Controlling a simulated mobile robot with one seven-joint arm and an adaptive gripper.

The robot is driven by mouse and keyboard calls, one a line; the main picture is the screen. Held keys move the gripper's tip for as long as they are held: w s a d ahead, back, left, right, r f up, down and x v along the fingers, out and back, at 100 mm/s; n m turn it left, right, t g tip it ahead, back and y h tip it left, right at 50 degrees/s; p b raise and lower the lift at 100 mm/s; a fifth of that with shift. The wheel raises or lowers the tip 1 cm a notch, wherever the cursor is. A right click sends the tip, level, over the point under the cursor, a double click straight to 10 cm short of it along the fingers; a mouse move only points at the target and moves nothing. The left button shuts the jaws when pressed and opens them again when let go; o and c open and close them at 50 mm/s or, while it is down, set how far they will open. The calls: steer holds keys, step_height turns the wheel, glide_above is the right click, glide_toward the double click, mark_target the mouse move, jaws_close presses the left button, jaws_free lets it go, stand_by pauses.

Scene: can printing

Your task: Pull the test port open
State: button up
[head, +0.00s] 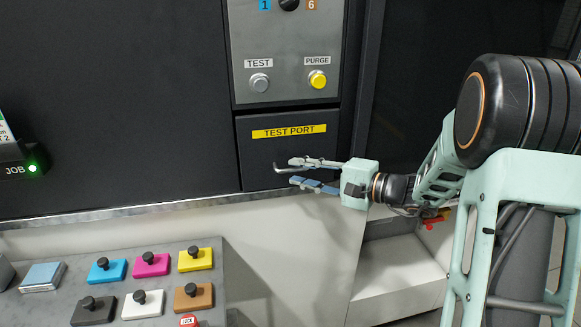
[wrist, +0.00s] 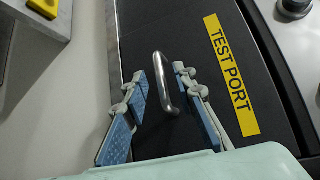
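The test port (head: 262,160) is a black panel with a yellow "TEST PORT" label (head: 289,131), low on the dark machine front. The label also shows in the wrist view (wrist: 231,75). A silver bar handle (wrist: 164,82) stands out from the panel, and the panel looks flush with the machine. My gripper (head: 297,172) is in front of the panel's lower part. In the wrist view my gripper (wrist: 160,85) is open, with one blue-padded finger on each side of the handle. Gaps show between the handle and the fingers. I cannot tell the exact depth between fingertips and panel.
Above the port, a grey panel holds a TEST button (head: 259,83) and a yellow PURGE button (head: 317,80). A metal ledge (head: 150,208) runs below the machine front. A grey table (head: 215,285) with several coloured knobbed blocks stands at the lower left.

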mark_target(293, 170)
steer(key=shift+x, duration=1.6)
jaws_close()
